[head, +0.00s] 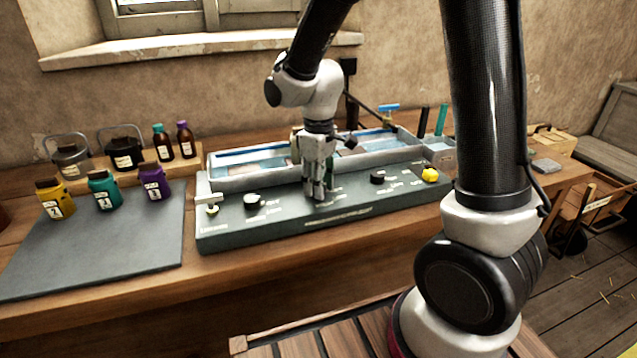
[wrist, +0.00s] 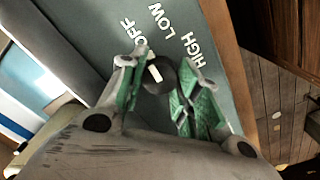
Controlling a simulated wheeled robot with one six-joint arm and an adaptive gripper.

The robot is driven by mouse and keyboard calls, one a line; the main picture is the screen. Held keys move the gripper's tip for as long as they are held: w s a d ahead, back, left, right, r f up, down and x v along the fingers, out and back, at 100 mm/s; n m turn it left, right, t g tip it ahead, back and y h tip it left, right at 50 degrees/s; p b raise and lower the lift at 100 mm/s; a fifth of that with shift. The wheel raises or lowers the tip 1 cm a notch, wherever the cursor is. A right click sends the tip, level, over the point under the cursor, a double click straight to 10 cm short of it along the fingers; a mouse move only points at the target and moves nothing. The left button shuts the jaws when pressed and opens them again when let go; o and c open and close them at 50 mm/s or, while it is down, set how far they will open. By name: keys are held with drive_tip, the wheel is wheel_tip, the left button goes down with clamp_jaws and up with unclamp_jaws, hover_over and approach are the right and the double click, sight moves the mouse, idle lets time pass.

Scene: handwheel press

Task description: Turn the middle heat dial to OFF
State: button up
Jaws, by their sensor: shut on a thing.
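The middle heat dial (wrist: 158,80) is a dark round knob with a white mark, seen in the wrist view between my green-padded fingers. The white mark lies on the side toward the OFF label (wrist: 128,33); exact alignment is hard to tell. The HIGH and LOW labels are up and to the right of the dial. My gripper (wrist: 159,76) is shut on the dial. In the head view my gripper (head: 318,193) points down at the middle of the dark control panel (head: 270,232), and its fingers hide the middle dial.
A yellow knob (head: 430,175) is at the right end and a small valve-like lever (head: 212,208) at the left. Water trays (head: 240,183) lie behind. Jars (head: 104,191) stand on a grey mat (head: 120,255).

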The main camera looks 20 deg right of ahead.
drive_tip(key=shift+n, duration=0.4)
drive_tip(key=o, duration=1)
drive_tip(key=shift+r, duration=0.1)
wheel_tip(320, 180, up, 12)
idle(0.4)
